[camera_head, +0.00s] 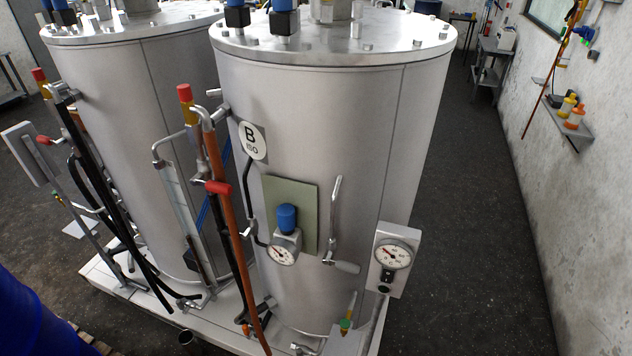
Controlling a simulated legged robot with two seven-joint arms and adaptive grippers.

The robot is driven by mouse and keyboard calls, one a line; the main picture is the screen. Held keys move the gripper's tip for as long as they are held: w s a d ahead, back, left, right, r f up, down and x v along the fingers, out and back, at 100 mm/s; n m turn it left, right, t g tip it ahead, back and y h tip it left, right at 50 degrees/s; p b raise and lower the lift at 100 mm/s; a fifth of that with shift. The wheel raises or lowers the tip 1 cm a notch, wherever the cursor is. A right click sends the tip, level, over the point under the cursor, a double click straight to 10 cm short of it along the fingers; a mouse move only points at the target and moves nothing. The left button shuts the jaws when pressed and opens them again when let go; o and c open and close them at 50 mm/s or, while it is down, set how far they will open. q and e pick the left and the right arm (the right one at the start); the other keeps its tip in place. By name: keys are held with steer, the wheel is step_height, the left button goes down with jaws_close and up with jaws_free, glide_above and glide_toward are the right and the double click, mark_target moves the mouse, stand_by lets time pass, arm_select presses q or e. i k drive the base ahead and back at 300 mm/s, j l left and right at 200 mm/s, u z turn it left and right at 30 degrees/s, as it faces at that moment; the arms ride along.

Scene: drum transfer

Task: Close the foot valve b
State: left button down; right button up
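Another small metal fitting (303,349) sits at the bottom edge of the picture, partly cut off. Neither of my grippers is in view.
A second silver tank (140,120) stands to the left, with hoses and sight tubes between. A gauge panel (392,258) and a crank handle (336,225) are on tank B's front. A blue drum (30,315) is at lower left. The dark floor (470,230) at right is clear.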

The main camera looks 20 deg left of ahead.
mark_target(249, 333)
steer(key=i+j+u, duration=0.1)
steer(key=u, duration=0.4)
steer(key=i+j+u, duration=0.1)
steer(key=u, duration=0.4)
steer(key=i+j+u, duration=0.15)
steer(key=u, duration=0.3)
